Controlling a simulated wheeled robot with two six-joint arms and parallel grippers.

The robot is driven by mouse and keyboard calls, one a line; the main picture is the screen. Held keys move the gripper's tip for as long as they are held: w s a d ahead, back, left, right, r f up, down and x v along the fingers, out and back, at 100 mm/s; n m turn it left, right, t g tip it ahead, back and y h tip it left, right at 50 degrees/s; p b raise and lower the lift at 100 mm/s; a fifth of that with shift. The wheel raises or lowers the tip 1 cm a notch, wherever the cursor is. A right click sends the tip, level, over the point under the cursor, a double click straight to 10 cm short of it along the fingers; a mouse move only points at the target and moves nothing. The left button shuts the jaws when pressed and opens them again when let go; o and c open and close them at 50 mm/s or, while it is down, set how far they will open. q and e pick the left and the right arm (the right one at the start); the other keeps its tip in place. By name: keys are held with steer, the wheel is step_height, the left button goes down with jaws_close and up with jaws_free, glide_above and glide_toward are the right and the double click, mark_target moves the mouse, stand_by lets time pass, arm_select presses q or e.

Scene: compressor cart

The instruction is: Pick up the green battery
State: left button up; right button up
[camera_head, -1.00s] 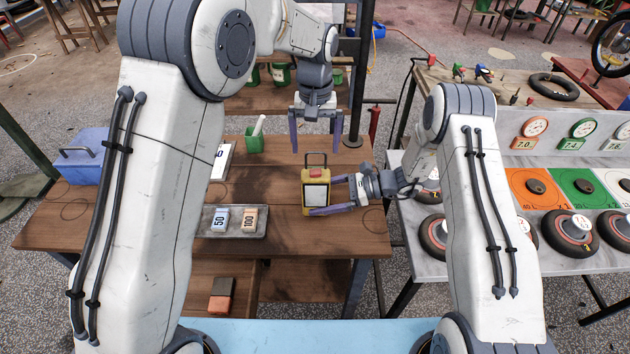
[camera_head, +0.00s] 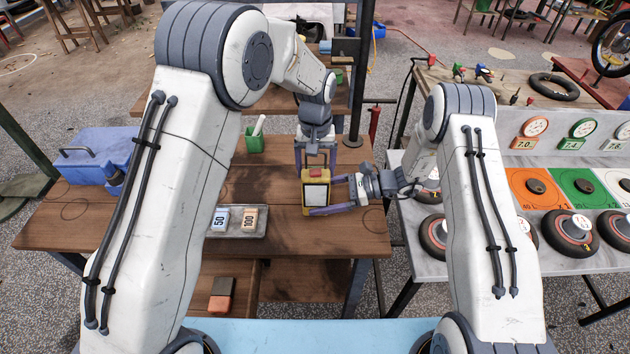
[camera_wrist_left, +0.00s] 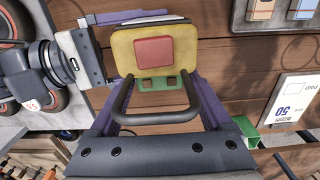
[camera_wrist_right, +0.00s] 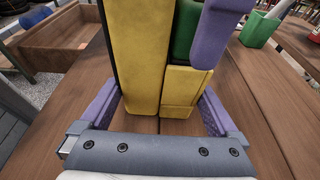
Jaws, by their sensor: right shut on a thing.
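A yellow compressor unit (camera_head: 306,199) with a pale front panel, red top block and dark handle stands upright on the wooden table. Its red block (camera_wrist_left: 152,51) and handle (camera_wrist_left: 153,117) show in the left wrist view. The green battery (camera_wrist_left: 158,83) is a green strip at the unit's rear there; it also shows beside the yellow body in the right wrist view (camera_wrist_right: 184,30). My right gripper (camera_head: 331,194) is shut on the yellow unit from the right. My left gripper (camera_head: 316,160) points down behind the unit, its purple fingers apart on either side of the green battery. The head view hides the battery.
A grey tray (camera_head: 240,235) with two labelled blocks lies left of the unit. A green cup (camera_head: 254,144) and a blue toolbox (camera_head: 95,153) stand on the table. A grey bench (camera_head: 500,256) with gauges and wheels is to the right.

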arm_select(q)
jaws_close()
step_height(320, 180, up, 28)
stand_by(0.3)
arm_select(e)
steer(key=o, duration=0.6)
steer(key=shift+c, duration=0.2)
